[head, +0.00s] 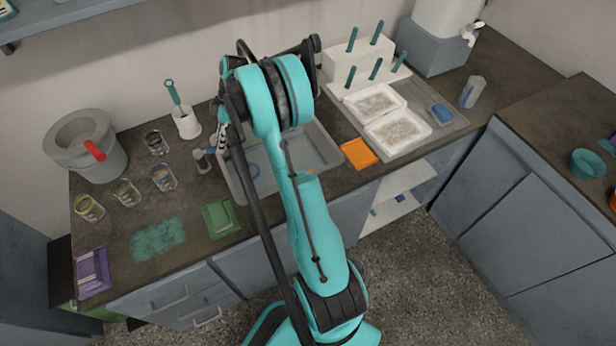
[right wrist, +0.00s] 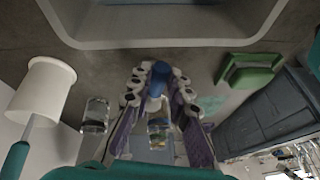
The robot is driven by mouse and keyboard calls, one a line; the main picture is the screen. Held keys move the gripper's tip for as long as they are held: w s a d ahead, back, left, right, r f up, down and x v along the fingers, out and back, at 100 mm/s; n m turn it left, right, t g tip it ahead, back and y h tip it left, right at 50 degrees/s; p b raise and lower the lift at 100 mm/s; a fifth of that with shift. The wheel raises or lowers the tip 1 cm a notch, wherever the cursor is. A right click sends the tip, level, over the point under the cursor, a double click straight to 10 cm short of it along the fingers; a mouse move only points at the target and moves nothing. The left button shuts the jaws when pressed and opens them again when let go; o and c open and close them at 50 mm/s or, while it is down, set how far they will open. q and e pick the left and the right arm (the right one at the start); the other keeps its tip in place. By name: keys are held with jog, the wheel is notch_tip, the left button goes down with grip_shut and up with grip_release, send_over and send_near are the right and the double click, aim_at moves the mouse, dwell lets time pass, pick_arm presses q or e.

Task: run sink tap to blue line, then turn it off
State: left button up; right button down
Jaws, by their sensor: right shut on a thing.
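The sink (head: 318,150) is a grey basin set in the dark counter, partly hidden behind my right arm. A short blue curved mark (head: 254,170) shows inside its left part. The grey tap (head: 203,162) stands at the sink's left edge, with a blue handle (head: 212,151). My right gripper (head: 219,143) is at this handle. In the right wrist view its fingers (right wrist: 159,82) are closed around the blue handle (right wrist: 160,72), and the sink rim (right wrist: 165,43) lies beyond. I cannot make out running water or a water level. My left gripper is not in view.
Glass beakers (head: 163,178) stand left of the tap, near a grey pot (head: 85,146) with a red handle. A white holder (head: 187,122) is behind the tap. A green dustpan-like item (head: 220,218) and orange cloth (head: 358,154) lie near the sink.

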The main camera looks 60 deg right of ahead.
jog(key=s+a+m+t+h, duration=0.1)
jog(key=a+m+h, duration=0.1)
jog(key=a+m, duration=0.3)
jog(key=a+m+t+h+b, duration=0.1)
jog(key=a+m+h, duration=0.2)
jog(key=m, duration=0.8)
jog(key=shift+s+a+m+t, duration=0.3)
jog(key=shift+s+a+t, duration=0.1)
jog(key=shift+a, duration=0.7)
jog(key=shift+s+d+n+y, duration=0.2)
jog(key=shift+d+n, duration=0.25)
jog(key=shift+n, duration=0.3)
jog(key=shift+s+d+n+y, duration=0.1)
jog(key=shift+d+n+y, duration=0.15)
jog(key=shift+d+n, duration=0.4)
jog(key=shift+s+d+n+y, duration=0.15)
jog(key=shift+d+n+y, duration=0.15)
jog(key=shift+n, duration=0.6)
jog(key=shift+d, duration=0.1)
dwell(2.9)
